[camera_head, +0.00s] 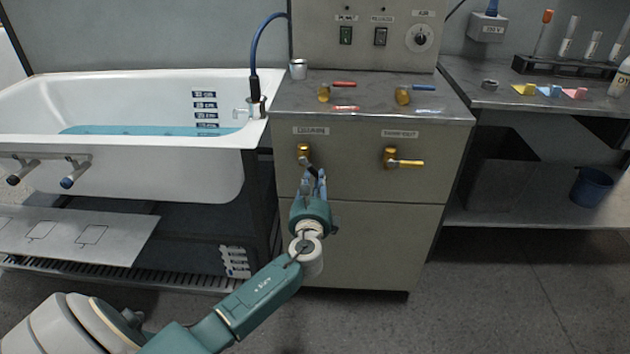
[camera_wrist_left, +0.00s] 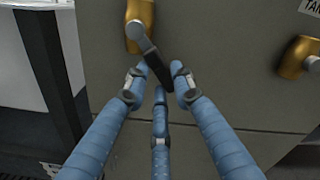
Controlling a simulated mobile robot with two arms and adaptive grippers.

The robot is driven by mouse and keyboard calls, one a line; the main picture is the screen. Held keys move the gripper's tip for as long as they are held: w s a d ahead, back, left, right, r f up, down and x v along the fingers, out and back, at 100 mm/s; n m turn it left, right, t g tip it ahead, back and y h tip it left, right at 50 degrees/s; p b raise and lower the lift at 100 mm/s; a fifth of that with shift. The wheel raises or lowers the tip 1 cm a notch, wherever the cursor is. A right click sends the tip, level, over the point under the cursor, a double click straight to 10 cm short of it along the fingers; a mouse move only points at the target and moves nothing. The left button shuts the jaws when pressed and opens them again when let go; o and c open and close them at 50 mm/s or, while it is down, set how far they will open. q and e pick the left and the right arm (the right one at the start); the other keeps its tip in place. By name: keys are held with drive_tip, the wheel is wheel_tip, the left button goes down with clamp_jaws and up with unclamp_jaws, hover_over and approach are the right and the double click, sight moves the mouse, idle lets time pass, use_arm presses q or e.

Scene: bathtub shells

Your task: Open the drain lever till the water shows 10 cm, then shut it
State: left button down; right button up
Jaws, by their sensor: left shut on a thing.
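The drain lever (camera_head: 304,150) has a brass body and a dark handle on the cabinet front, under the left label. In the left wrist view its dark handle (camera_wrist_left: 155,65) slants down to the right, its end between my fingertips. My left gripper (camera_head: 314,176), with blue fingers (camera_wrist_left: 161,86), is shut on this handle. The bathtub (camera_head: 190,165) holds blue-green water (camera_head: 140,130). The level plates (camera_head: 204,104) stand on the tub's inner wall; the water surface lies near the lower plates, whose figures are too small to read surely. My right gripper is out of view.
A second brass valve (camera_head: 390,157) with a yellow handle pointing right sits on the same cabinet (camera_head: 360,240).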

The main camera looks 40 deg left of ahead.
use_arm(q)
drive_tip(key=c, duration=1.4)
unclamp_jaws()
drive_tip(key=shift+c, duration=0.2)
drive_tip(key=v, duration=1.2)
drive_tip(key=shift+f, duration=0.1)
